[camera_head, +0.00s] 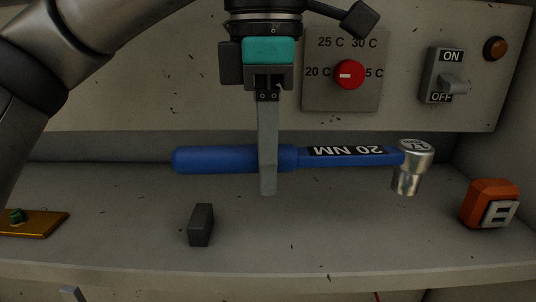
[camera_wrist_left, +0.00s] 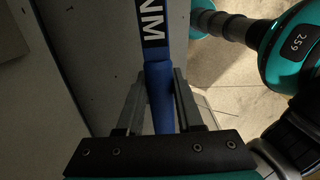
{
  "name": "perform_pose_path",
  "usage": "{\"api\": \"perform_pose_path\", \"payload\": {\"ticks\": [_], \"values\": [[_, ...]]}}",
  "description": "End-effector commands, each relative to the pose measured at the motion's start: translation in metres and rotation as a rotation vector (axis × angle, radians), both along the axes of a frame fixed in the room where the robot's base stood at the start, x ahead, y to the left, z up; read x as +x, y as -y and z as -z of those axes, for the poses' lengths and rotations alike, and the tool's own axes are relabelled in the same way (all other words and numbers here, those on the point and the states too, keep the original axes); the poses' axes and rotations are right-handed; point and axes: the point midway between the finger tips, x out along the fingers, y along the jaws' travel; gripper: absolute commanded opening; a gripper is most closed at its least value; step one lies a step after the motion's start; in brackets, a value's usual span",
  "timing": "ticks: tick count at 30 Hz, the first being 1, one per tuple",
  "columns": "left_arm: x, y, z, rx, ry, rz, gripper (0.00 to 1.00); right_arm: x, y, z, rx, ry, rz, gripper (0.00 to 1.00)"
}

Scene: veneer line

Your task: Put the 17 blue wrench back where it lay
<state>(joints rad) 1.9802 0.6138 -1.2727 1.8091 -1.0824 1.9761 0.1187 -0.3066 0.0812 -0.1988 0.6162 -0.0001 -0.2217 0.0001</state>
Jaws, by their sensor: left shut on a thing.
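The blue wrench (camera_head: 225,159) has a thick handle, a black label reading "20 NM" upside down, and a silver socket head marked 17 at its right end. It lies level, left to right, in front of the panel. My left gripper (camera_head: 267,186) is shut on its handle, fingers pointing down. The wrench seems to be held above the shelf; the exact gap is hard to tell. In the left wrist view the blue handle (camera_wrist_left: 161,95) runs between the fingers of the left gripper (camera_wrist_left: 160,85). My right gripper is not seen in the head view.
A small dark block (camera_head: 201,225) stands on the shelf (camera_head: 330,235) below the handle. An orange block (camera_head: 487,204) sits at right, a brass plate (camera_head: 30,222) at left. Behind are a red dial (camera_head: 349,74), an ON/OFF switch (camera_head: 455,86) and an orange button (camera_head: 495,48).

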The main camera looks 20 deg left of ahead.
Motion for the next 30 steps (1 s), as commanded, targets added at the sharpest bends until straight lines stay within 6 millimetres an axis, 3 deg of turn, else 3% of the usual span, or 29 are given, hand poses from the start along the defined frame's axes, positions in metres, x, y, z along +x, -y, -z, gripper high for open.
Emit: {"api": "perform_pose_path", "payload": {"ticks": [8, 22, 30], "values": [[0.000, -0.001, 0.009, -0.002, 0.002, -0.001, 0.00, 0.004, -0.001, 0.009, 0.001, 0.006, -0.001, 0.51], [0.000, -0.001, 0.052, -0.002, 0.001, -0.001, 0.00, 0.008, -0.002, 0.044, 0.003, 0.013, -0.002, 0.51], [0.000, 0.000, 0.058, -0.002, 0.002, -0.001, 0.00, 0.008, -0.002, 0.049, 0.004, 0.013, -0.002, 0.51]]}}
